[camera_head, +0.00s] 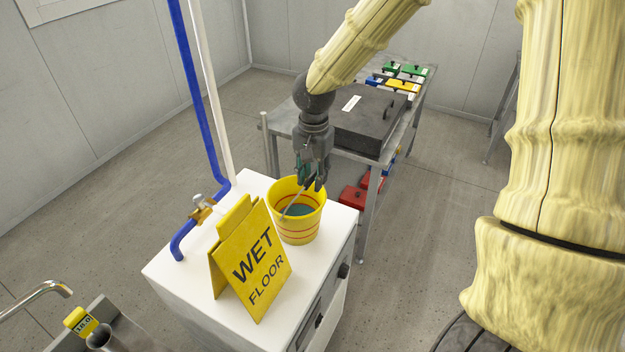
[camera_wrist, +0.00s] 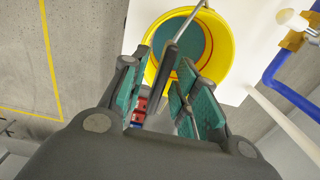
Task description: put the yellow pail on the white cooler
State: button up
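The yellow pail (camera_head: 297,226) with red bands stands upright on the white cabinet (camera_head: 188,270), the only white unit here that could be the cooler. Bluish-grey shows inside the pail. In the wrist view the pail (camera_wrist: 226,72) lies just beyond my fingers. Its thin grey handle (camera_wrist: 195,18) is raised, with a dark grip (camera_wrist: 166,62) between my fingers. My gripper (camera_head: 311,184) points down over the pail's rim. In the wrist view my gripper (camera_wrist: 164,58) has its teal-padded fingers apart, with gaps seemingly visible beside the grip.
A yellow wet-floor sign (camera_head: 254,265) stands close in front of the pail. A blue pipe (camera_head: 193,100) and brass valve (camera_head: 202,210) are at the cabinet's left. A grey table (camera_head: 284,119) behind holds a black case (camera_head: 368,122). The floor at right is clear.

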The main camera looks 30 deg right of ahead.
notch_tip(320, 180, up, 11)
jog(key=b, duration=0.3)
jog(key=shift+f, duration=0.2)
jog(key=shift+s, duration=0.1)
dwell(0.5)
